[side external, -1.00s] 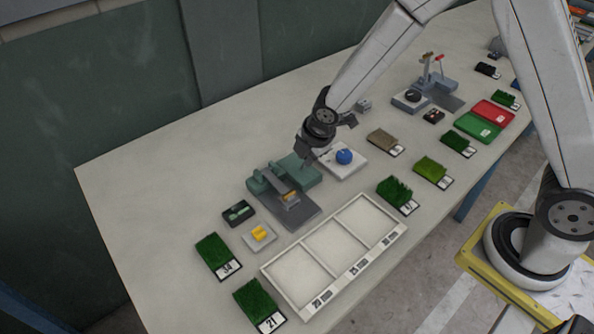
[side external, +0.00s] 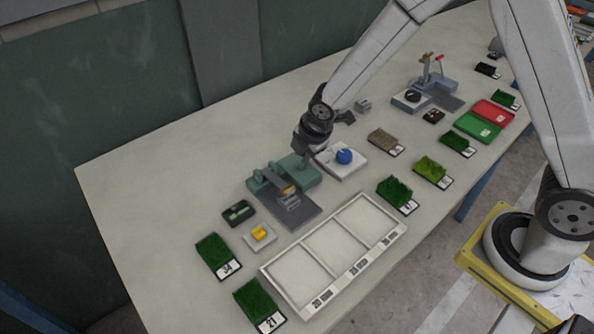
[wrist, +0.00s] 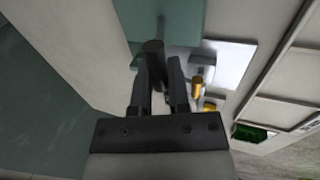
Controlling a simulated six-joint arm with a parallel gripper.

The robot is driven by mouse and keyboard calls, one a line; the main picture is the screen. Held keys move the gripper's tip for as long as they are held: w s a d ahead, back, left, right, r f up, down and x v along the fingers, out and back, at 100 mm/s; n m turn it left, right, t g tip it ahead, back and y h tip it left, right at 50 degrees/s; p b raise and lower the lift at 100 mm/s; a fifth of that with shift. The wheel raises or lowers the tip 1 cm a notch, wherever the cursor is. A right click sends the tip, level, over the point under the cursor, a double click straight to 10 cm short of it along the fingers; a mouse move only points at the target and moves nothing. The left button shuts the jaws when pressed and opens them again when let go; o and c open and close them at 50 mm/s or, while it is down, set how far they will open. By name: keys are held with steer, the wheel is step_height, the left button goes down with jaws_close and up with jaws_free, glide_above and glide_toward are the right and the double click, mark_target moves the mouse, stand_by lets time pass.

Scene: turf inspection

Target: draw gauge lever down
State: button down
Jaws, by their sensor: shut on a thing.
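The gauge has a teal body (side external: 300,168) and a grey plate (side external: 300,215), with a small orange-yellow part near its middle. My gripper (side external: 305,153) is low over the teal body's far right end in the side view. In the wrist view my gripper (wrist: 163,65) is shut on the dark cylindrical grip of the gauge lever (wrist: 153,48), and a thin grey rod runs beyond it over the teal body (wrist: 185,20). The gripper hides most of the lever in the side view.
A white block with a blue knob (side external: 344,156) stands close to the gripper's right. A white three-compartment tray (side external: 285,291) lies in front. A dark case (side external: 238,213), a yellow piece on a pale pad (side external: 259,234) and turf samples (side external: 216,256) lie left of the gauge.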

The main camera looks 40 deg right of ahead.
steer(key=c, duration=0.6)
jaws_free()
steer(key=shift+r, duration=0.2)
steer(key=shift+v, duration=3.8)
steer(key=shift+s+d, duration=0.1)
steer(key=s+d+m, duration=0.2)
steer(key=s+m, duration=0.2)
steer(key=m, duration=0.2)
steer(key=s+d+m, duration=0.2)
steer(key=s+m, duration=0.3)
steer(key=m, duration=0.1)
steer(key=s+d+m+g, duration=0.1)
steer(key=s+d+m, duration=0.2)
steer(key=s+m, duration=0.2)
steer(key=shift+s+f+m, duration=0.1)
steer(key=shift+s+m, duration=0.1)
steer(key=shift+m, duration=0.3)
